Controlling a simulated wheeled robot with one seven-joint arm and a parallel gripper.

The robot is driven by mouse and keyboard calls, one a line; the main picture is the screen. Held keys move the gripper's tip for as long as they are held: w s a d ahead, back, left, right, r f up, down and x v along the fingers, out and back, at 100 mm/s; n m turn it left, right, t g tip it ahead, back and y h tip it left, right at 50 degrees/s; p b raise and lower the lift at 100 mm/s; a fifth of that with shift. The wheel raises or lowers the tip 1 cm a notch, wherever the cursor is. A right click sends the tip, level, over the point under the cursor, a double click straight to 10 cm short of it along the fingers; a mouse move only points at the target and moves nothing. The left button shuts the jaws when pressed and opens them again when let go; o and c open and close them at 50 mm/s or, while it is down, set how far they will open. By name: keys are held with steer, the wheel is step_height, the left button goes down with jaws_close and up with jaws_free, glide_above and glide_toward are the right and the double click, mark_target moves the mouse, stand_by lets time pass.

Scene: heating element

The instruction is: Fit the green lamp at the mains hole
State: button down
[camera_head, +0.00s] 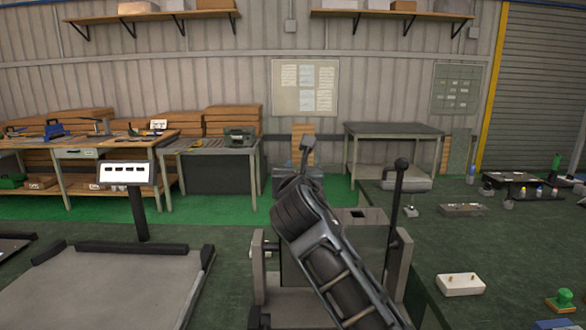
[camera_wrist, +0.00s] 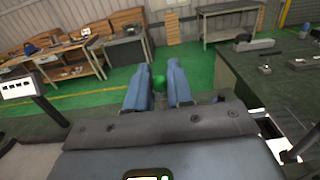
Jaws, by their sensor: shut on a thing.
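I cannot identify the mains hole in either view.
A grey cabinet (camera_head: 378,240) with a dark square opening and an upright black-knobbed lever (camera_head: 398,185) stands behind my arm. At right, a dark green bench carries a white block (camera_head: 460,285) and a green-knobbed piece (camera_head: 563,299). A platform with a display (camera_head: 126,173) stands left.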

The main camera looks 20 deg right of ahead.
step_height(320, 180, down, 6)
steer(key=b, duration=0.2)
steer(key=shift+r+b, duration=0.1)
steer(key=shift+b, duration=0.25)
steer(key=shift+p, duration=1.3)
stand_by(1.7)
steer(key=shift+f+b, duration=0.8)
steer(key=shift+f, duration=1)
steer(key=c, duration=0.9)
jaws_free()
